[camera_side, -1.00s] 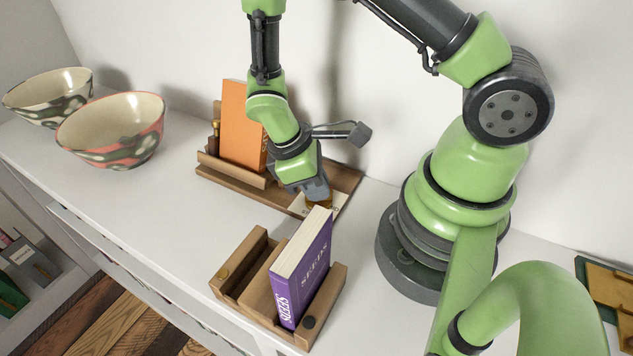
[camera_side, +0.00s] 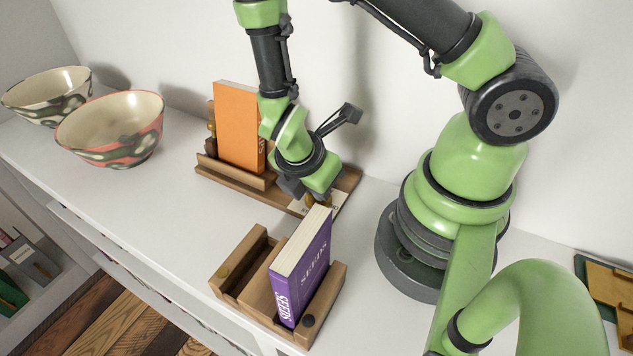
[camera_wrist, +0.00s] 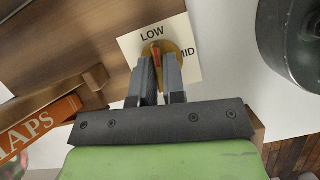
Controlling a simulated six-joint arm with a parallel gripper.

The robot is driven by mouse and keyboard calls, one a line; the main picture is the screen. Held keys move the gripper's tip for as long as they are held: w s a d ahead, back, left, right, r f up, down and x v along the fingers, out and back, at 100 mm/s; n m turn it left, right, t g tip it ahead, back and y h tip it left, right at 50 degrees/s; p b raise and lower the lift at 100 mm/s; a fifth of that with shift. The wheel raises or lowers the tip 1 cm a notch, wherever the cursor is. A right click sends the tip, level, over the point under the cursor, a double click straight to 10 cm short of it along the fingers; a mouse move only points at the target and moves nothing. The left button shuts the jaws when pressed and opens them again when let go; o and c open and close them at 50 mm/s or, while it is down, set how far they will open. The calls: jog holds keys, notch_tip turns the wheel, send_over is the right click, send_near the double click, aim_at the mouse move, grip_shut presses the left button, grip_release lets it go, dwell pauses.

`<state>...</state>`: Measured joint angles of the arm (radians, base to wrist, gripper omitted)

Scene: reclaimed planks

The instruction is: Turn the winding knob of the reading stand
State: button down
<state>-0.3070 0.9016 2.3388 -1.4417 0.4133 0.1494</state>
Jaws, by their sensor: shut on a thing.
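The wooden reading stand (camera_side: 347,186) lies at the back of the white shelf and holds an orange book (camera_side: 238,127). Its lettering ends in "APS" in the wrist view (camera_wrist: 38,125). A pale dial plate (camera_wrist: 129,50) at the stand's right end reads "LOW" at the top and "MID" at the right. The round brass winding knob (camera_wrist: 170,47), with a red mark, sits on it. My gripper (camera_wrist: 157,62) is shut on the knob, its fingers hiding the knob's near part. In the side view my gripper (camera_side: 312,196) points down over the plate.
A second wooden holder (camera_side: 236,262) with a purple book (camera_side: 306,264) stands close in front of my gripper. Two patterned bowls (camera_side: 112,130) (camera_side: 48,97) stand at the left. The wall is close behind; the shelf between bowls and holder is clear.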

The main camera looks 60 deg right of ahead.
jog(key=shift+n+t, duration=0.3)
jog(key=shift+n, duration=0.5)
jog(key=c, duration=1.2)
grip_release()
jog(key=v, duration=1)
jog(key=shift+s, duration=0.1)
